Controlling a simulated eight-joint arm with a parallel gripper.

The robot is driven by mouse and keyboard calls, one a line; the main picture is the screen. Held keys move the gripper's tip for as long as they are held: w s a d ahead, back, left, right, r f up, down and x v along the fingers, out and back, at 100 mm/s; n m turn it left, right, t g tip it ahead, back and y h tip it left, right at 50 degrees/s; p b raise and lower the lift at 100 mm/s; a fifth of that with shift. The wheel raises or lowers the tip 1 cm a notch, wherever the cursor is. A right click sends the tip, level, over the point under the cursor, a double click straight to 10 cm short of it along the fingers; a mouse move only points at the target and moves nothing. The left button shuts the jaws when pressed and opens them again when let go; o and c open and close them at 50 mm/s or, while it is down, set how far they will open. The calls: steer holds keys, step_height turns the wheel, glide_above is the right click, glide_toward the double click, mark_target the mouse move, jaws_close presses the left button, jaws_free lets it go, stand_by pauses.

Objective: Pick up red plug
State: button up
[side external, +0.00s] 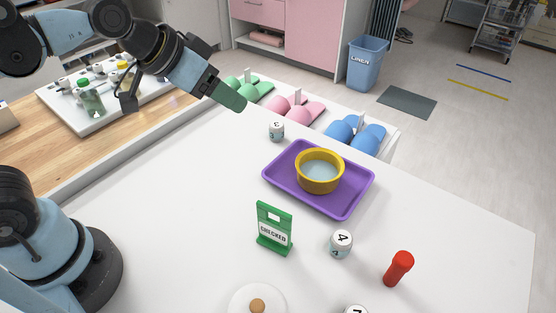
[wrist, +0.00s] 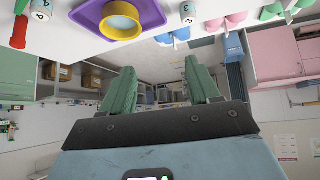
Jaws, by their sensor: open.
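The red plug (side external: 398,269) stands upright on the white table toward the right front in the side view. It has a slightly wider head. It also shows at the upper left edge of the wrist view (wrist: 19,32). My gripper (side external: 230,98) is raised above the far left part of the table, well away from the plug. In the wrist view its two green fingers (wrist: 160,80) are spread apart with nothing between them.
A purple tray (side external: 346,211) holds a yellow bowl (side external: 320,184). A green "CHECKED" sign (side external: 274,228) and a numbered white cylinder (side external: 341,243) stand between the tray and the front. Another numbered cylinder (side external: 276,131) is farther back. A white lidded item (side external: 240,300) is at the front edge.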

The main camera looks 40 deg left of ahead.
steer(key=w+d+m+h, duration=0.3)
steer(key=d, duration=0.8)
steer(key=m+g+h, duration=0.2)
steer(key=m+h, duration=0.4)
steer(key=h, duration=0.1)
glide_above(395, 257)
steer(key=f, duration=0.6)
steer(key=shift+d+f, duration=0.3)
steer(key=shift+f, duration=3.25)
step_height(395, 257, down, 2)
steer(key=shift+f, duration=0.1)
steer(key=shift+x, duration=1.1)
steer(key=shift+w+d, duration=0.25)
steer(key=shift+d, duration=0.05)
